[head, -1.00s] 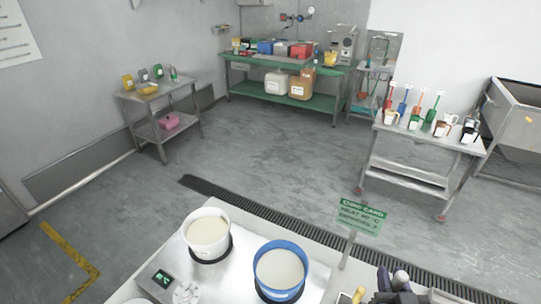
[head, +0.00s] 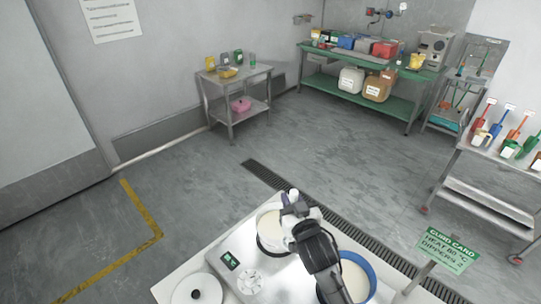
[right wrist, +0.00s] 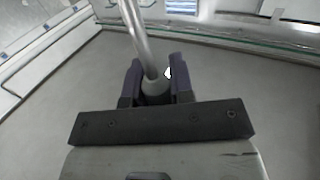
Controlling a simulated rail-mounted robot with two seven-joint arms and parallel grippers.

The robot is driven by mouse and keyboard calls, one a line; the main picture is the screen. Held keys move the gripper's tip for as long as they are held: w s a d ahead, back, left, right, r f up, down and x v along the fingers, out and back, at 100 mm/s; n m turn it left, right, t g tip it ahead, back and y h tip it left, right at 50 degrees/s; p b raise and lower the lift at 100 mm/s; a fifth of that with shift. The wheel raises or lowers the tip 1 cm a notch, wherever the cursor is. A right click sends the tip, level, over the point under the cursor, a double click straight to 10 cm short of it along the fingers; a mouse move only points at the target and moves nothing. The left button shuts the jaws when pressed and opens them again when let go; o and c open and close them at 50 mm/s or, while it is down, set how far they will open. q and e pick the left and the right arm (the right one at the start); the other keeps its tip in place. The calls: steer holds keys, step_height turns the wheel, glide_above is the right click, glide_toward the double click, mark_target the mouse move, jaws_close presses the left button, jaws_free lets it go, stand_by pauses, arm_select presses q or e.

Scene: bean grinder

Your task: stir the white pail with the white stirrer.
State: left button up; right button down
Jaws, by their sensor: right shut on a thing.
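The white pail (head: 264,239) stands on the steel bench top in the head view, with pale cream contents. My right gripper (head: 295,203) is over its right side and hides part of it. The gripper is shut on the stirrer, whose white end (head: 293,193) shows at the fingers. In the right wrist view the stirrer's metal shaft (right wrist: 141,38) runs up from between the fingers (right wrist: 155,88). Its far end is out of view, so I cannot tell whether it is in the pail. My left gripper is not in view.
A blue pail (head: 362,267) with cream contents stands to the right, partly behind my right arm. A round white lid (head: 188,291) with a black knob lies front left. A green sign (head: 448,249) stands at right. A cart (head: 490,196) with coloured tools is beyond it.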

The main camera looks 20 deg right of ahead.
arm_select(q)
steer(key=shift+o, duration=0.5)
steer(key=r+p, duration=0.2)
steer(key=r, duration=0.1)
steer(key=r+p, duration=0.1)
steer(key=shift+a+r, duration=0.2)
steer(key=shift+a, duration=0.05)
arm_select(e)
steer(key=w+r, duration=0.2)
steer(key=w, duration=1.1)
arm_select(q)
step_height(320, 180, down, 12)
steer(key=b, duration=1.1)
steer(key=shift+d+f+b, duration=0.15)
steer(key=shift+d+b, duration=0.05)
steer(key=shift+b, duration=0.2)
arm_select(e)
step_height(320, 180, down, 16)
steer(key=shift+w+d, duration=0.2)
steer(key=shift+d, duration=0.2)
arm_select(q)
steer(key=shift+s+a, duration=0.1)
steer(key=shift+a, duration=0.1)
